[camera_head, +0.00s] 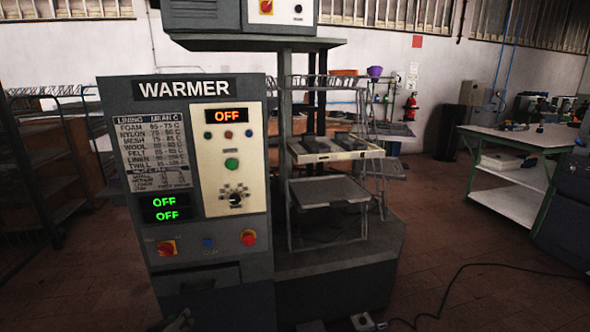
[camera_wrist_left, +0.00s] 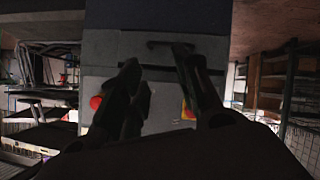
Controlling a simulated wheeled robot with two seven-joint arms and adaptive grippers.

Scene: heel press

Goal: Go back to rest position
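The warmer machine (camera_head: 198,180) stands in front of me, with a grey panel headed "WARMER". Its upper display reads OFF in orange, and two lower displays read OFF in green. My left gripper (camera_head: 178,322) shows only as a dark tip at the bottom edge, low in front of the cabinet. In the left wrist view its two dark fingers (camera_wrist_left: 157,62) are spread apart with nothing between them. Beyond them is the grey machine face with a dark handle (camera_wrist_left: 170,44) and a red knob (camera_wrist_left: 95,102). My right gripper is not in view.
A press stand with a flat plate (camera_head: 328,191) adjoins the cabinet on the right. A wire rack (camera_head: 45,160) stands at the left. A green-legged workbench (camera_head: 515,138) is at the right. A black cable (camera_head: 470,268) lies on open brown floor.

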